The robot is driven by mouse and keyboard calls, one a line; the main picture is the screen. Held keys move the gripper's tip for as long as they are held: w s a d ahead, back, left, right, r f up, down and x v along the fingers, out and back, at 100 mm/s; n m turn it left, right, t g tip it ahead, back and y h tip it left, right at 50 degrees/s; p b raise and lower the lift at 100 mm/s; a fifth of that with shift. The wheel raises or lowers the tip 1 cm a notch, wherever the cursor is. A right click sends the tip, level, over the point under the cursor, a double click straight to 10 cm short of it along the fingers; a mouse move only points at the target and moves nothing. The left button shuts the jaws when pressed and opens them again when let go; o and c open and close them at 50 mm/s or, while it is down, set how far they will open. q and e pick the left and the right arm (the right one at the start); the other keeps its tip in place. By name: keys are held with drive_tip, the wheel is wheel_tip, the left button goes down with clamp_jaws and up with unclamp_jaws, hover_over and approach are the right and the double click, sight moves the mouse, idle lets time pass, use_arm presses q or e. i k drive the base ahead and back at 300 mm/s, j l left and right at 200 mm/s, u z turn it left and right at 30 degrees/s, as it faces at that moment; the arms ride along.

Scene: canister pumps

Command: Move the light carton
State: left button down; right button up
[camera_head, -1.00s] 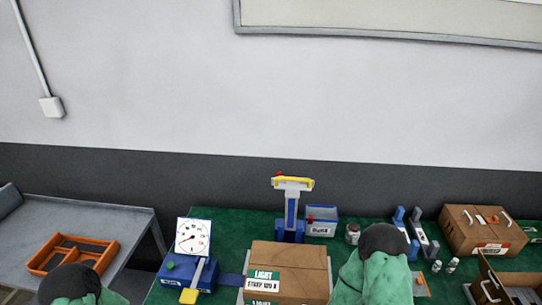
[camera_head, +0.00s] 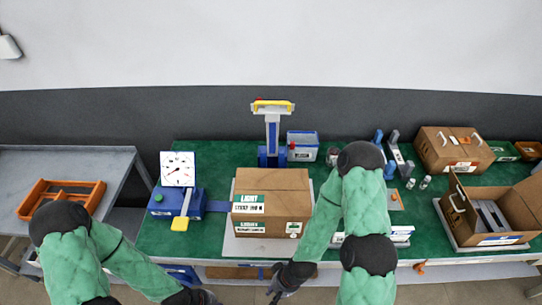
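The light carton (camera_head: 280,182) is a closed brown box with green-and-white labels reading LIGHT on its front. It sits upright on a pale grey plate (camera_head: 232,246) on the green bench. My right gripper (camera_head: 280,292) is dark and hangs low in front of the bench edge, below the carton and apart from it. My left gripper (camera_head: 204,299) is at the bottom edge of the picture, partly cut off, also apart from the carton. The finger openings of both are too small or cropped to read.
A blue scale with a round dial (camera_head: 178,169) stands left of the carton; a blue-and-white press with yellow handle (camera_head: 272,128) stands behind it. An open carton (camera_head: 500,212) and a closed carton (camera_head: 453,152) are at right. An orange tray (camera_head: 62,197) lies on the grey side table.

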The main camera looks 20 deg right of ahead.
sight(268, 202)
drive_tip(key=k+l+u, duration=0.2)
drive_tip(key=u, duration=0.15)
drive_tip(key=k+l+u, duration=0.1)
drive_tip(key=k+u, duration=0.65)
